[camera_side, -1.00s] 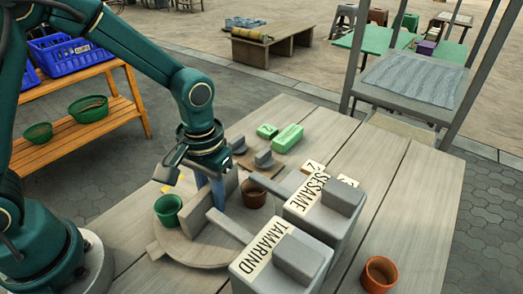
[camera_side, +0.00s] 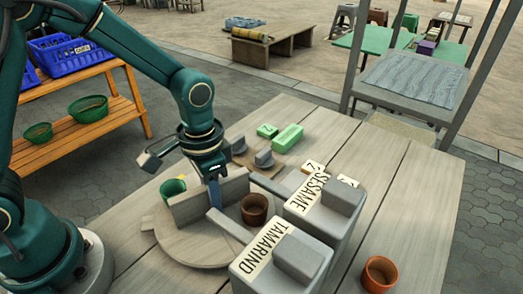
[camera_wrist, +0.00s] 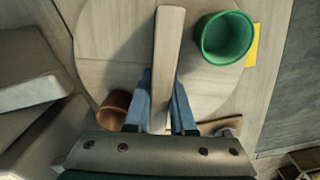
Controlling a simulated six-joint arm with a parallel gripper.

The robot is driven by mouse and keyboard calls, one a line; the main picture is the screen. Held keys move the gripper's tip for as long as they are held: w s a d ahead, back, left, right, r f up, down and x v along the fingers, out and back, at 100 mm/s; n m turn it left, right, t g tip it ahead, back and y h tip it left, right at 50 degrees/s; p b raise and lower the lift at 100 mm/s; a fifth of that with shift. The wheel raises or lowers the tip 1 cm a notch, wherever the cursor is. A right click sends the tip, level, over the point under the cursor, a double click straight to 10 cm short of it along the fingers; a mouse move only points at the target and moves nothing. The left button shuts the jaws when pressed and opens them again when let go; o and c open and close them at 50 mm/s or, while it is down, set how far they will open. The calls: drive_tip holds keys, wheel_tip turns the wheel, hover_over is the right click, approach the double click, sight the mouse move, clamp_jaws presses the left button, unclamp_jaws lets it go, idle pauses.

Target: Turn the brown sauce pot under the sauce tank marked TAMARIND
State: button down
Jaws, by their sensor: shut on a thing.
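A round wooden turntable (camera_side: 185,247) carries the brown sauce pot (camera_side: 254,209) on its right and a green pot (camera_side: 173,188) at its back left. An upright divider board (camera_side: 184,209) stands between them. My gripper (camera_side: 214,196) is shut on this board; in the wrist view its blue fingers (camera_wrist: 163,105) lie on both sides of the board (camera_wrist: 168,40). The grey TAMARIND tank (camera_side: 268,262) is at the front, its spout (camera_side: 228,226) reaching over the turntable. The brown pot sits between this spout and the SESAME tank's spout (camera_side: 262,181).
The SESAME tank (camera_side: 345,197) stands behind the TAMARIND tank. A terracotta pot (camera_side: 379,273) stands at the table's right front. Green blocks (camera_side: 287,138) lie at the back. A yellow piece (camera_wrist: 252,45) lies beside the green pot.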

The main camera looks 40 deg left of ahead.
drive_tip(key=shift+m, duration=6.3)
drive_tip(key=c, duration=0.8)
unclamp_jaws()
drive_tip(key=shift+o, duration=0.2)
drive_tip(key=shift+r, duration=0.15)
drive_tip(key=shift+r, duration=2.45)
